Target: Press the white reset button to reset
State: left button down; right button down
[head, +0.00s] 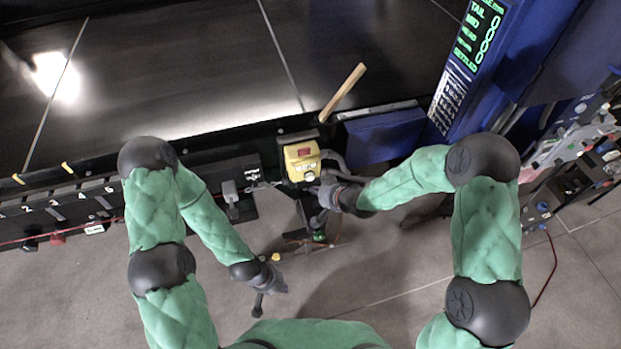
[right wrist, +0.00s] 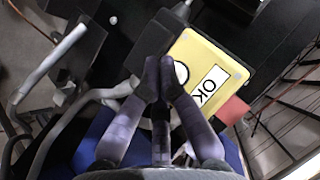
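The yellow control box (head: 300,162) stands at the front edge of the conveyor, with a red button (head: 304,152) on it. The white button (right wrist: 181,72) shows partly in the right wrist view, beside the white "OK" label (right wrist: 210,86). My right gripper (head: 325,190) is right at the box's lower side in the head view. In the right wrist view its fingertips (right wrist: 160,72) are together with nothing between them, just beside the white button; I cannot tell whether they touch it. My left gripper (head: 264,291) hangs low over the floor, away from the box; its fingers are too small to read.
The dark conveyor (head: 200,70) fills the back, with a wooden stick (head: 342,92) at its edge. A blue screen post (head: 460,90) stands to the right. Grey bent tubing (right wrist: 50,65) lies close to the right gripper. Grey floor in front is mostly clear.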

aim_at(308, 181)
jog(key=shift+w+a, duration=0.25)
jog(key=shift+w, duration=0.5)
jog(key=shift+w+a, duration=0.1)
jog(key=shift+w, duration=0.1)
dwell(0.9)
jog(key=shift+w, duration=0.2)
jog(key=shift+w+a+r, duration=0.1)
jog(key=shift+w+a, duration=0.1)
jog(key=shift+w, duration=0.3)
dwell(1.0)
jog(key=shift+s+d, duration=0.3)
jog(key=shift+s, duration=0.6)
jog(key=shift+s, duration=0.1)
jog(key=shift+s+d+b, duration=0.15)
jog(key=shift+s+d, duration=0.1)
jog(key=shift+s, duration=0.5)
jog(key=shift+s+d+b, duration=0.2)
jog(key=shift+s+d, duration=0.05)
jog(key=shift+s, duration=0.55)
jog(key=shift+s+d+b, duration=0.15)
jog(key=shift+s+d, duration=0.1)
jog(key=shift+s, duration=0.5)
